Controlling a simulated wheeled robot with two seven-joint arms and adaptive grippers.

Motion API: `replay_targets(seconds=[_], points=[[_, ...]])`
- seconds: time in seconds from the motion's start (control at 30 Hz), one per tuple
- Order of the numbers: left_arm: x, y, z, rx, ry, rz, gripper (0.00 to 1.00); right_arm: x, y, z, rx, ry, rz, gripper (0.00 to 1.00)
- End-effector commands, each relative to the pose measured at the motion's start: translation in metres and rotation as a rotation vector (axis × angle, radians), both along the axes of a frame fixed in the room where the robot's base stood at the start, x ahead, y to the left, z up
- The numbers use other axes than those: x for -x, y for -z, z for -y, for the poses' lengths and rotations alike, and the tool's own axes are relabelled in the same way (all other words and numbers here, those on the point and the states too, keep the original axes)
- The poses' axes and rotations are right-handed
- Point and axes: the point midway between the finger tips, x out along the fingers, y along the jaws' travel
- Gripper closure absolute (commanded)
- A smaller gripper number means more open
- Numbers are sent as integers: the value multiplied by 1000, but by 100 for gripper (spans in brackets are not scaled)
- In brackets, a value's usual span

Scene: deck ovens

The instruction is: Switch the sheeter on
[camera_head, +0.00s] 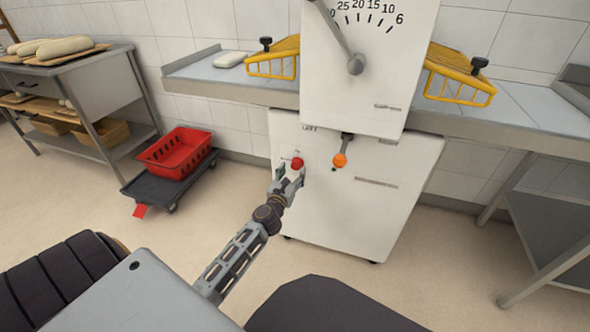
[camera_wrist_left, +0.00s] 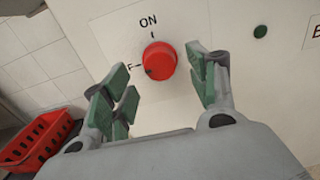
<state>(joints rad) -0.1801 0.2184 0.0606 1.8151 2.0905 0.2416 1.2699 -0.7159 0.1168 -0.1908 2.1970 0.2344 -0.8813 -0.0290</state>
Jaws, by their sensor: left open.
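The sheeter (camera_head: 365,55) is a white machine with a dial scale and lever on its upper part. On its lower front panel (camera_head: 370,215) is a red rotary knob (camera_head: 297,163), which also shows in the left wrist view (camera_wrist_left: 159,60). An ON mark is above the knob, and a partly hidden mark ending in F is at its left. The knob's dark pointer mark is at its lower left, near the F side. My left gripper (camera_head: 288,180) is open, its fingers either side of and just short of the knob (camera_wrist_left: 160,90). My right gripper is not in view.
An orange-tipped lever (camera_head: 340,160) is right of the knob. A green button (camera_wrist_left: 260,31) is on the panel. Yellow guards (camera_head: 275,60) flank the sheeter. A red crate (camera_head: 178,153) on a dark dolly (camera_head: 150,190) stands left. Floor between is clear.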

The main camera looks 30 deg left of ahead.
Motion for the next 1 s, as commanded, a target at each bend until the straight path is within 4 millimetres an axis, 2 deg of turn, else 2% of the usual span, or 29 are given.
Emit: replay_targets(seconds=[0.4,0.87,1.0], points=[[-28,0,-7,-2,0,1,41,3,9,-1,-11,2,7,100],[-32,0,-8,-1,0,0,41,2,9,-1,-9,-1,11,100],[-32,0,-8,-1,0,0,58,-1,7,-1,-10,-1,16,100]])
